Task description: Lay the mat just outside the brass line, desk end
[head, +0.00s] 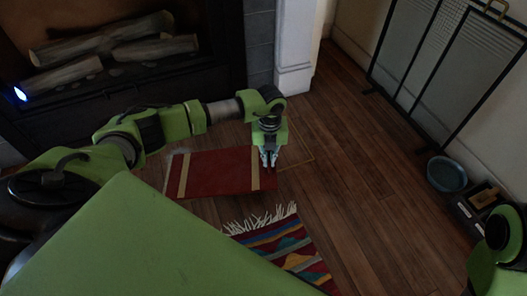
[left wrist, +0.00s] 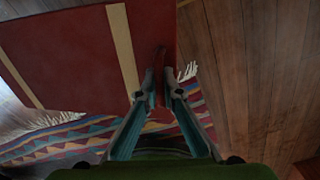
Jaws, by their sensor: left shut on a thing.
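A flat dark red mat with two tan bands (head: 218,172) is in front of the fireplace. It also fills the upper left of the left wrist view (left wrist: 75,45). My left gripper (head: 269,163) is at its right end, shut on that edge, with the fingertips (left wrist: 161,82) close together there. Whether the mat touches the floor is hard to tell. A thin brass line (head: 306,146) shows on the floor right of the mat; the rest seems hidden behind mat and arm. My right gripper's fingers are out of view.
A colourful striped, fringed rug (head: 285,247) lies nearer me, below the mat. The fireplace (head: 120,50) stands upper left. A folding screen (head: 440,65), a blue bowl (head: 446,174) and a dark tray (head: 468,212) stand at the right. Wooden floor between (head: 355,180) is clear.

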